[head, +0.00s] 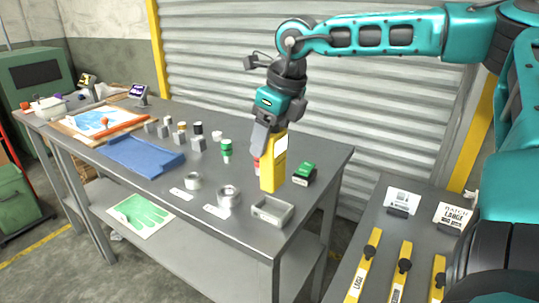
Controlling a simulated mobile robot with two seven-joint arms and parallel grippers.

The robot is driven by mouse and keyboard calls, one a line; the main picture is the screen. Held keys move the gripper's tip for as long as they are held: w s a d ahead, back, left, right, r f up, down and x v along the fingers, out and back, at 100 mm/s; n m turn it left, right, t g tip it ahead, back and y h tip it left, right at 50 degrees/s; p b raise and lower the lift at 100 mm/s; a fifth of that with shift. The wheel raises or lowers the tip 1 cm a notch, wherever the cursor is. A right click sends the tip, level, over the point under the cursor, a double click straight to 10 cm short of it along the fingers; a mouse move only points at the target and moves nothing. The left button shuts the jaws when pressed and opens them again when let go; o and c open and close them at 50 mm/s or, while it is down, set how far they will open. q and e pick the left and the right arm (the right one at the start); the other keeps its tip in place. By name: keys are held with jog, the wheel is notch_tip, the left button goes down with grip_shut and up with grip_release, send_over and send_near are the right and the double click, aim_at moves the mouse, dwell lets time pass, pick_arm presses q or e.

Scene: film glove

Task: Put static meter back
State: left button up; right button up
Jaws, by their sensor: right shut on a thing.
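A yellow box-shaped device with a white label, apparently the static meter (268,179), hangs upright under my right gripper (264,138). The gripper points down and is shut on its upper part. The meter is over the right part of the grey workbench (314,152); I cannot tell whether its lower end touches the top. A small open grey holder (272,212) sits just in front of it, near the bench's front edge. My left gripper is not in view.
A green and black block (304,174) stands just right of the meter. A side table (426,238) at right holds yellow bars (363,265) and cards.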

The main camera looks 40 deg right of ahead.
aim_at(269, 159)
notch_tip(269, 159, down, 4)
jog(key=shift+f, duration=0.1)
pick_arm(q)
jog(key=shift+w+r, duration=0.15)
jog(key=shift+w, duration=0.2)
pick_arm(e)
jog(key=shift+f+b, duration=0.55)
jog(key=shift+b, duration=0.4)
jog(key=o, duration=1.5)
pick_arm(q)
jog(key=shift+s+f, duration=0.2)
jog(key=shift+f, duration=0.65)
